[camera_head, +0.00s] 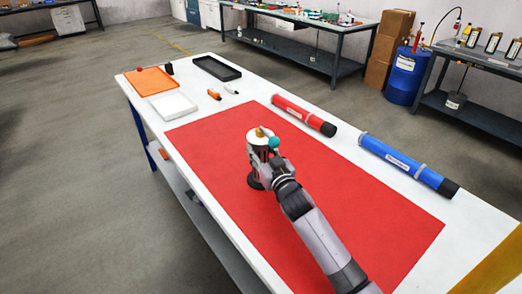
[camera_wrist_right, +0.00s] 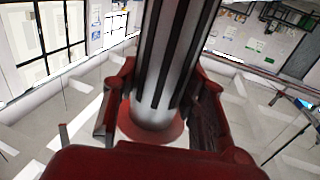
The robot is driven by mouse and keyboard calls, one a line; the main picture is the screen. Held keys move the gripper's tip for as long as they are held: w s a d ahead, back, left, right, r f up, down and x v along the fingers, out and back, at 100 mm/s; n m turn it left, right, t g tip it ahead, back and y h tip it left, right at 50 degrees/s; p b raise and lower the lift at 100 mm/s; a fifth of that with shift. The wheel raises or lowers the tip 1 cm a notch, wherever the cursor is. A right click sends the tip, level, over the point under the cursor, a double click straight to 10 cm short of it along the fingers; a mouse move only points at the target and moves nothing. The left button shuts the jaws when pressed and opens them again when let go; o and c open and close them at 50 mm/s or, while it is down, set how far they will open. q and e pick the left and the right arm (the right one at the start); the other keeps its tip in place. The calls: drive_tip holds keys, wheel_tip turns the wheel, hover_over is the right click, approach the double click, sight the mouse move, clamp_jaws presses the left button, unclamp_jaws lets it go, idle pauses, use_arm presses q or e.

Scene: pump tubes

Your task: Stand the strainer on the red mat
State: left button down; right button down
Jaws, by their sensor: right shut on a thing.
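The strainer shows in the head view as an upright white cylinder (camera_head: 258,141) with a dark foot, over the left-middle of the red mat (camera_head: 350,230). In the right wrist view the strainer (camera_wrist_right: 168,60) is pale with long dark slots. My right gripper (camera_head: 266,160) is shut around its body, with a dark red finger on each side in the wrist view (camera_wrist_right: 160,110). The gripper hides part of the strainer in the head view. Whether the foot touches the mat is hard to tell. My left gripper is not in view.
A red tube (camera_head: 303,115) and a blue tube (camera_head: 408,165) lie along the mat's far side. Much of the mat is bare.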

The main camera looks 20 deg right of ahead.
drive_tip(key=c, duration=1)
unclamp_jaws()
drive_tip(key=shift+r, duration=0.15)
drive_tip(key=s+p, duration=0.1)
drive_tip(key=s, duration=0.3)
drive_tip(key=s+p, duration=0.2)
drive_tip(key=s, duration=0.2)
drive_tip(key=s+d+p, duration=0.1)
drive_tip(key=s+p, duration=0.1)
drive_tip(key=s, duration=0.2)
